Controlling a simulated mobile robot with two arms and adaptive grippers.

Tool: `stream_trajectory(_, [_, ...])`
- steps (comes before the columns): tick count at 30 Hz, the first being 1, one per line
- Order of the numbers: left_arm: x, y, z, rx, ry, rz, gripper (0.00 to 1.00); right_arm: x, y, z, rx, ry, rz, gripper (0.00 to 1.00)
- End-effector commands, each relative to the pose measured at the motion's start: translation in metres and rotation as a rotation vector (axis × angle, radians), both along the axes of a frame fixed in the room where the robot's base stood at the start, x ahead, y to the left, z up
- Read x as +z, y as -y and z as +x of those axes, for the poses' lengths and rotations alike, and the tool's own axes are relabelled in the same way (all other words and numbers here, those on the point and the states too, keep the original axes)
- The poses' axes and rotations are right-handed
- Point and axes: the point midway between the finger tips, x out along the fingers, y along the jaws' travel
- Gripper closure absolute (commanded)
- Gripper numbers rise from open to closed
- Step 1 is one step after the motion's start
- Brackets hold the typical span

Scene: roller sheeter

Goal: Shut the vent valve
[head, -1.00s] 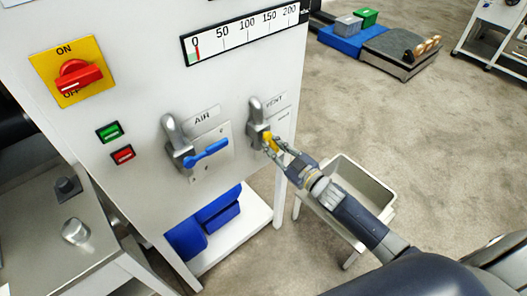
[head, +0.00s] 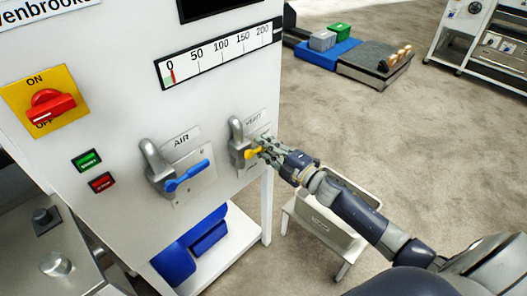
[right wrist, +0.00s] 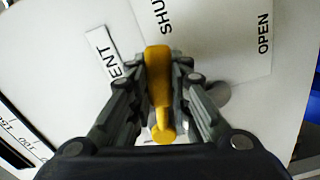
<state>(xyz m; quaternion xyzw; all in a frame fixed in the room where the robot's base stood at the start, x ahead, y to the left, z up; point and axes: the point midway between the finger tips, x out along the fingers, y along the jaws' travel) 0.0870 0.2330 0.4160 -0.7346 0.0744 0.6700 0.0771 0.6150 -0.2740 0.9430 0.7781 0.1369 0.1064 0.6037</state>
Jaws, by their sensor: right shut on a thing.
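The vent valve (head: 237,148) is on the white panel, right of the blue-handled air valve. Its yellow handle (head: 252,153) points right across the panel, roughly in line with the blue one. My right gripper (head: 264,152) reaches in from the right and is shut on the yellow handle. In the right wrist view the yellow handle (right wrist: 158,85) lies between both fingers. The SHUT and OPEN plate (right wrist: 215,35) shows behind it, partly hidden by the gripper. My left gripper is out of view.
The air valve's blue handle (head: 187,175) is close on the left. A red ON/OFF switch (head: 50,108) and a pressure gauge (head: 218,53) are on the same panel.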

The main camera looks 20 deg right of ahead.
Motion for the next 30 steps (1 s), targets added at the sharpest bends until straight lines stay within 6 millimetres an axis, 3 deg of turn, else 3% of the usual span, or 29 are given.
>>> stream_trajectory(12, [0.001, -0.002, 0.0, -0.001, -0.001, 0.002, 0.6, 0.015, 0.002, 0.0, 0.0, 0.076, -0.212, 1.0])
stream_trajectory(30, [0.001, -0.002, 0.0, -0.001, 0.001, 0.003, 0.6, 0.018, 0.002, 0.001, 0.0, 0.093, -0.26, 1.0])
